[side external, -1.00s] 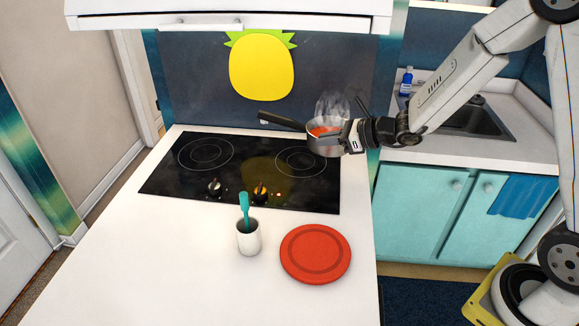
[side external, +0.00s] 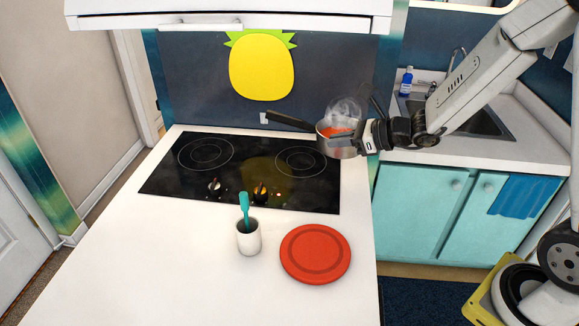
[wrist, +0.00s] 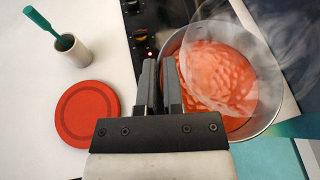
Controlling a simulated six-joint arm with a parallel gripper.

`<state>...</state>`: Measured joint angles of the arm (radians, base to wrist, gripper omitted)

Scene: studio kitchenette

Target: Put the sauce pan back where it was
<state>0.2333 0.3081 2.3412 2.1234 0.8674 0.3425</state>
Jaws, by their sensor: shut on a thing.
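The sauce pan (side external: 334,147) is silver with a long black handle (side external: 287,121) pointing left, and it holds steaming red-orange sauce (wrist: 217,75). My gripper (side external: 362,140) is shut on the pan at its right side, opposite the handle. The pan is held near the right edge of the black stove top (side external: 240,170), seemingly above it. In the wrist view, my gripper's fingers (wrist: 160,85) meet the near-left part of the pan's rim, and the pan also shows there (wrist: 270,112). The pan's handle is out of the wrist view.
A red plate (side external: 315,254) and a white cup (side external: 248,238) with a teal utensil stand on the white counter in front of the stove. A yellow pineapple-shaped board (side external: 261,67) hangs behind. A sink (side external: 470,118) is at the right. The left burner (side external: 206,154) is clear.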

